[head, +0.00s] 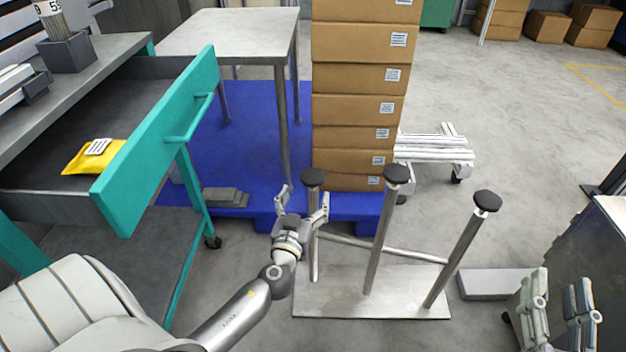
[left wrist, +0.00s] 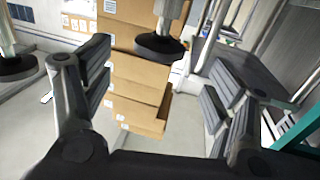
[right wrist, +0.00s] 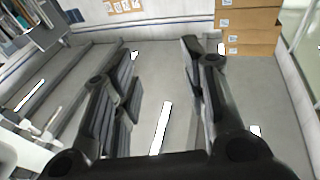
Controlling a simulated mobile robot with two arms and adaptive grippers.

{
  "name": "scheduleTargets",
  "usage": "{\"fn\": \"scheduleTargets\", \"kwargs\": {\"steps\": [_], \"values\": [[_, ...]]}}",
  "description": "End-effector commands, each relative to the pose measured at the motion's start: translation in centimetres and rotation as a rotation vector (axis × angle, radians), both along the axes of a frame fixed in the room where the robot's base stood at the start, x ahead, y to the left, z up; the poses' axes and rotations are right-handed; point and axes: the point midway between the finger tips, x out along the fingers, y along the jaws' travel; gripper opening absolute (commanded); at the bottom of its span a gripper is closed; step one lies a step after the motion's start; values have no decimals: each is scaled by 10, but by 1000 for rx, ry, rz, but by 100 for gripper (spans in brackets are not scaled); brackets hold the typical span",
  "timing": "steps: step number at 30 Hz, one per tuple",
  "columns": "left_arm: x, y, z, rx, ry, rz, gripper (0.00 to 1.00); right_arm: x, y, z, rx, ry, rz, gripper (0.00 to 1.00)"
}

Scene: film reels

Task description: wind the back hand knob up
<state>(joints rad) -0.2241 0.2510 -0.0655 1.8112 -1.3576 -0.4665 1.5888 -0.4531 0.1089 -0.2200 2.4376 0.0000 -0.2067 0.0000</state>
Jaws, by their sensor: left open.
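Three silver posts with black round knobs rise from a metal base plate (head: 340,305). The left, furthest-back knob (head: 312,177) is beside my open left gripper (head: 304,203); the middle knob (head: 397,173) and right knob (head: 488,200) stand apart from it. In the left wrist view, one knob (left wrist: 160,47) shows between the open fingers near the top, with its post; another knob (left wrist: 15,67) is at the left edge. No contact can be made out. My right gripper (head: 558,296) is open and empty at the lower right; its fingers also show in the right wrist view (right wrist: 158,60).
A stack of cardboard boxes (head: 360,75) stands behind the posts on a blue pallet (head: 228,150). An open drawer with a teal front (head: 160,135) is at left, holding a yellow packet (head: 88,160). A dark metal cabinet (head: 598,255) is at right.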

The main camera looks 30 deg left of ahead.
Motion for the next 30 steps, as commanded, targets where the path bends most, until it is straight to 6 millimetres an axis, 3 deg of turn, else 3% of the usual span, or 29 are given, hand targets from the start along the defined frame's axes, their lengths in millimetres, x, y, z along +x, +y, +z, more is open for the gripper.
{"fn": "scheduleTargets", "kwargs": {"steps": [6,13,28,30], "values": [[38,13,1,2,0,-1,79,2,-2,-14,-20,75,-4,40],[67,24,0,2,1,-1,79,2,-2,-18,-25,94,-5,40],[79,28,-1,0,2,-1,79,2,-2,-18,-24,93,-5,40],[79,28,-1,0,2,-1,70,2,-2,-17,-24,93,-5,40]]}}
